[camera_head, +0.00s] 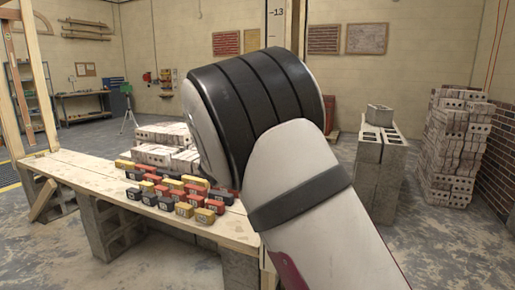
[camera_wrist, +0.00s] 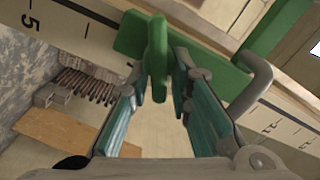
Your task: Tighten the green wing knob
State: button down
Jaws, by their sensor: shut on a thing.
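The green wing knob (camera_wrist: 156,58) shows in the upper middle of the wrist view, standing out from a green clamp body (camera_wrist: 128,38). My gripper (camera_wrist: 158,82) has its teal-padded fingers on both sides of the knob and is shut on it near the fingertips. The clamp sits across a pale marked pole (camera_wrist: 88,28) with a "5" and tick lines. In the head view my arm hides the gripper and the knob; a marked pole (camera_head: 275,22) rises behind the arm.
A grey bent rod (camera_wrist: 252,85) sticks out right of my gripper. Concrete blocks (camera_head: 378,165) and a brick pile (camera_head: 455,145) stand at right, with open floor nearby.

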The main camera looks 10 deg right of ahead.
jog(key=m+b, duration=0.1)
jog(key=f+m+b, duration=0.1)
jog(key=m+b, duration=0.1)
jog(key=shift+d, duration=0.2)
jog(key=shift+s+r+m+b, duration=0.1)
jog(key=shift+m+b, duration=0.7)
jog(key=shift+b, duration=0.1)
jog(key=shift+a+r, duration=0.1)
jog(key=shift+a, duration=0.05)
jog(key=c, duration=1.4)
grip_release()
jog(key=v, duration=1.2)
